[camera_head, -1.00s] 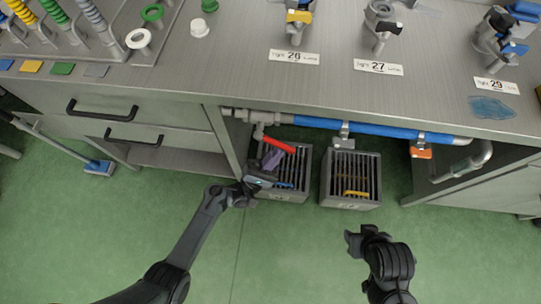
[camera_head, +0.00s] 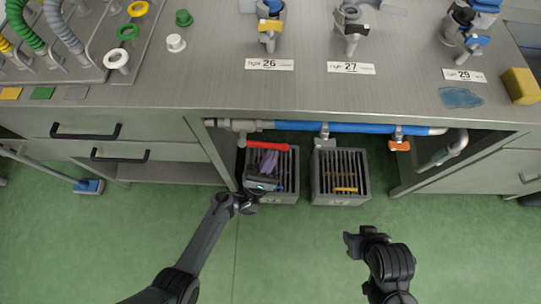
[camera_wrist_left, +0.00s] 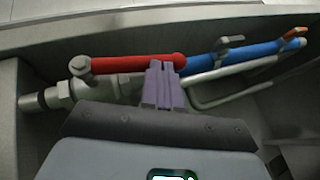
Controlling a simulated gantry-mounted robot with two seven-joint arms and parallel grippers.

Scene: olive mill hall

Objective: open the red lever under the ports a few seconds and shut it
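The red lever (camera_head: 265,145) is under the bench at the left end of the blue pipe and lies nearly in line with it. In the left wrist view the lever (camera_wrist_left: 120,64) runs across, with its round tip at the right. My left gripper (camera_head: 269,158) has purple fingers, close together with only a narrow gap. In the wrist view the fingertips (camera_wrist_left: 161,66) overlap the lever's lower edge close to its tip; they seem to touch it rather than grip around it. My right gripper (camera_head: 352,242) hangs low over the floor, away from everything; its fingers are unclear.
A grated grey box stands below the lever, and a second grated box (camera_head: 318,185) stands to its right. The blue pipe (camera_head: 365,128) carries an orange handle (camera_head: 399,146). Drawers (camera_head: 85,130) are left. Port labels 26 (camera_head: 269,64) and 27 (camera_head: 351,68) are on the bench top.

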